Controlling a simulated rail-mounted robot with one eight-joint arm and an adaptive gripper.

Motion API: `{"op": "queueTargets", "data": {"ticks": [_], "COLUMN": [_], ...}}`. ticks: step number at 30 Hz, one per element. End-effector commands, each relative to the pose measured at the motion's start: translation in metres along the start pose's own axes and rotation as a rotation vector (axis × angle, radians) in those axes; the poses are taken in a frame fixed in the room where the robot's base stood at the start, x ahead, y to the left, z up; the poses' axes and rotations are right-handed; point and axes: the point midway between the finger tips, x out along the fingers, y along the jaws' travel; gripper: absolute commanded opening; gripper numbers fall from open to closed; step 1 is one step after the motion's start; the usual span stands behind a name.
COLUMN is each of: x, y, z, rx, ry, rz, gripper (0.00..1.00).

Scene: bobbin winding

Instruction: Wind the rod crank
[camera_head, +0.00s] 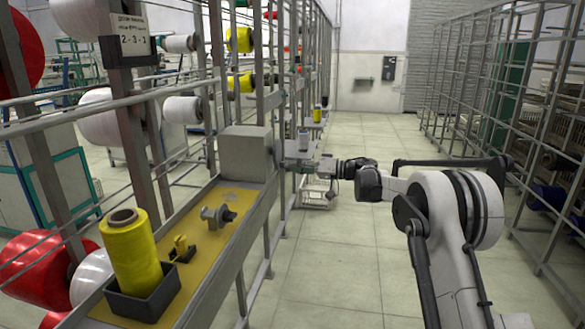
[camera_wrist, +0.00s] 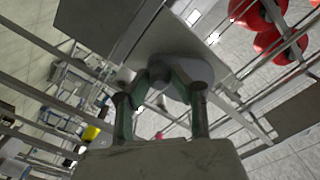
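My gripper (camera_head: 298,166) reaches left to the right side of the grey machine box (camera_head: 245,153). In the wrist view my gripper (camera_wrist: 166,84) has its two green and dark fingers angled inward against both sides of a small grey round piece, which looks like the handle of the rod crank (camera_wrist: 172,92). Behind it is a pale rounded plate (camera_wrist: 196,68) under the box. The fingers hide much of the crank, and its turn angle is hard to tell. In the head view the crank is too small and covered to make out.
A yellow tray shelf (camera_head: 193,205) runs left of my arm, with a yellow bobbin (camera_head: 131,255) in a dark holder (camera_head: 144,296) and small fittings. Metal posts and rails stand close to the gripper. The aisle floor (camera_head: 335,255) is clear.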

Motion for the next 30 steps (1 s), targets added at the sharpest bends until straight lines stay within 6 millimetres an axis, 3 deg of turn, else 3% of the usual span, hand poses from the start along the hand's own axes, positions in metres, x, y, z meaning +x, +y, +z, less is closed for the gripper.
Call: {"op": "queueTargets", "data": {"ticks": [1, 6, 17, 30], "x": [0.0, 0.0, -0.004, -0.041], "y": [-0.001, -0.001, 0.0, 0.0], "z": [-0.001, -0.001, 0.0, 0.0], "rx": [0.0, -0.001, -0.002, -0.002], "ry": [0.0, 0.0, 0.001, 0.001], "rz": [-0.001, -0.001, 0.0, 0.0], "gripper": [0.27, 0.48, 0.48, 0.48]}}
